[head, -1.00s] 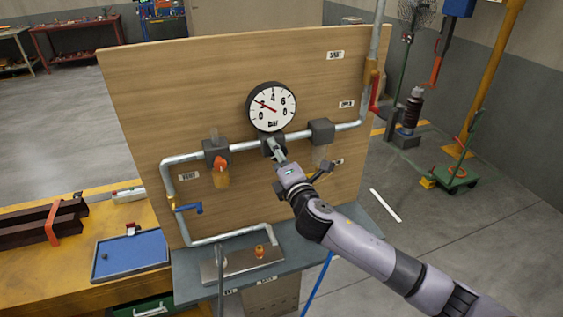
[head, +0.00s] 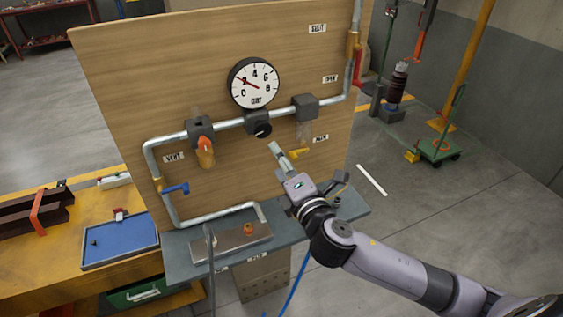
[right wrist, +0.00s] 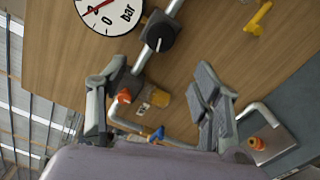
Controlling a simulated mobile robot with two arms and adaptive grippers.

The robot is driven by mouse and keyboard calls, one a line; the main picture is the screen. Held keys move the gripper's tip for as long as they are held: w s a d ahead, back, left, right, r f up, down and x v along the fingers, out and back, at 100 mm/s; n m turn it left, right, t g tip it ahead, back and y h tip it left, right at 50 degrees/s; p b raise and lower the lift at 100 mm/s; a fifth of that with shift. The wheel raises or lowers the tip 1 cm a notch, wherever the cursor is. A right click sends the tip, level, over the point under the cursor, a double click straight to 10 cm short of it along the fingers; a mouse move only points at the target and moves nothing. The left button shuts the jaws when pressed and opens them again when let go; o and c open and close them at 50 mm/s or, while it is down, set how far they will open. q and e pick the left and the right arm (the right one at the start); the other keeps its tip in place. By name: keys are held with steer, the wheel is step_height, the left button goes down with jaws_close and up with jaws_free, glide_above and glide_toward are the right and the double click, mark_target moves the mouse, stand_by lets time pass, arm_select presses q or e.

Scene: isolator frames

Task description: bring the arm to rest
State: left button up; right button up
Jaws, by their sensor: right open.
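My right arm comes in from the lower right of the head view. Its gripper (head: 308,168) is open and empty in front of the wooden board, below and right of the black knob (head: 262,130), apart from it. In the right wrist view the two fingers of the gripper (right wrist: 158,85) stand wide apart with nothing between them that they touch; the black knob (right wrist: 162,36) shows beyond them. My left gripper is in neither view.
The board (head: 120,85) carries a round gauge (head: 253,83), steel pipes, an orange-handled valve (head: 205,152), a blue handle (head: 176,188) and a yellow handle (head: 299,153). A blue-grey shelf (head: 185,262) juts out below. Open floor lies to the right.

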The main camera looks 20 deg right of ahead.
steer(key=s+d+f+m+g+h, duration=0.2)
steer(key=s+f+m+g, duration=0.5)
steer(key=f+m, duration=0.4)
steer(key=s+a+f+m+g+y, duration=0.1)
steer(key=s+f+m+g, duration=0.5)
steer(key=s, duration=0.5)
steer(key=s+f+m+g+y, duration=0.1)
steer(key=s+f+m+g, duration=0.15)
steer(key=s+f, duration=0.65)
steer(key=s+f+b, duration=0.2)
steer(key=f+b, duration=0.2)
steer(key=f, duration=1.1)
steer(key=s+f+b, duration=0.2)
steer(key=f+b, duration=0.1)
steer(key=f, duration=1.3)
steer(key=s+d+f+b, duration=0.1)
steer(key=s+f+b, duration=0.2)
steer(key=s+f, duration=0.5)
steer(key=s+d+f+g+b, duration=0.1)
steer(key=s+f+b, duration=0.2)
steer(key=s+f, duration=0.5)
step_height(320, 180, down, 5)
steer(key=shift+d+r+h, duration=0.1)
steer(key=shift+d+h, duration=0.2)
steer(key=shift+s+g, duration=0.1)
steer(key=shift+g, duration=0.15)
